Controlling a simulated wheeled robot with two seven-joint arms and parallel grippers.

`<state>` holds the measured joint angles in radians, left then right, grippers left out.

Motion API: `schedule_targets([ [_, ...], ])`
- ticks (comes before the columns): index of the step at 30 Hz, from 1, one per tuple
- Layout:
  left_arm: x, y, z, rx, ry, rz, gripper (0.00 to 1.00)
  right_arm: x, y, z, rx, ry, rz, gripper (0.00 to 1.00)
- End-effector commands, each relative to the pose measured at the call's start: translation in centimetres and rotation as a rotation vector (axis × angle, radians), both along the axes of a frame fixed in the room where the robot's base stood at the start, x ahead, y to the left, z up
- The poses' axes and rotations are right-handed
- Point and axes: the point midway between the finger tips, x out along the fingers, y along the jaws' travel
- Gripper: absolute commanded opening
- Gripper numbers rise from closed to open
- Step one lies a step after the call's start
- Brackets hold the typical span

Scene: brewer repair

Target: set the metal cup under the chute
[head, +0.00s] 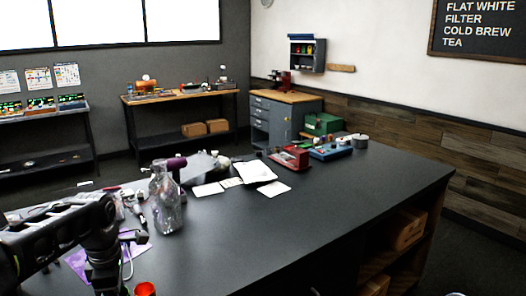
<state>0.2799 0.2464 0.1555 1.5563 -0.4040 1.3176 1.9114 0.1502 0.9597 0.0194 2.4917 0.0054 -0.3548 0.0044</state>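My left arm comes in from the left, and its dark gripper (105,275) hangs down over the near left part of the dark table (300,225). Its fingertips run low in the picture, and I cannot tell whether they are open or shut. A small grey metallic cylinder (360,142) stands at the table's far right; it may be the metal cup, but it is too small to be sure. I cannot make out a chute. My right gripper is not in view.
A clear glass vessel (167,203) stands just beyond my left gripper, near loose tools and a purple sheet (78,262). An orange-red object (145,288) is cut off at the bottom edge. White papers (254,172) and a red device (290,158) lie farther back. The table's right half is clear.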

Motion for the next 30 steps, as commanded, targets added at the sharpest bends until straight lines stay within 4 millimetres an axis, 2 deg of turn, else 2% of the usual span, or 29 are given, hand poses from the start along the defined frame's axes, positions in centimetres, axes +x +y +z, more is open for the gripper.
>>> schedule_targets([
  [5,0.9,-2.3,-1.5,-0.001,0.005,-0.300,0.05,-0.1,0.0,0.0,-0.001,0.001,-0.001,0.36],
  [8,1.4,-4.2,-2.8,-0.001,0.008,-0.548,0.05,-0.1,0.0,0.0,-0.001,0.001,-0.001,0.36],
  [15,2.6,-10.1,-6.4,-0.008,0.008,-1.309,0.05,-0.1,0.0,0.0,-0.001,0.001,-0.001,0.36],
  [18,2.8,-12.1,-7.5,-0.009,0.006,-1.568,0.05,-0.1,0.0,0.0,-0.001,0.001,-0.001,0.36],
  [21,2.9,-13.6,-8.4,-0.011,0.002,-1.759,0.05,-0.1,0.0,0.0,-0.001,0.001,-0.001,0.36],
  [24,2.9,-14.5,-8.8,-0.012,0.000,-1.879,0.05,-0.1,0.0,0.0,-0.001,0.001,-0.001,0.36],
  [30,2.9,-15.0,-9.1,-0.011,-0.001,-1.949,0.05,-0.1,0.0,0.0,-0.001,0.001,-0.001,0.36],
])
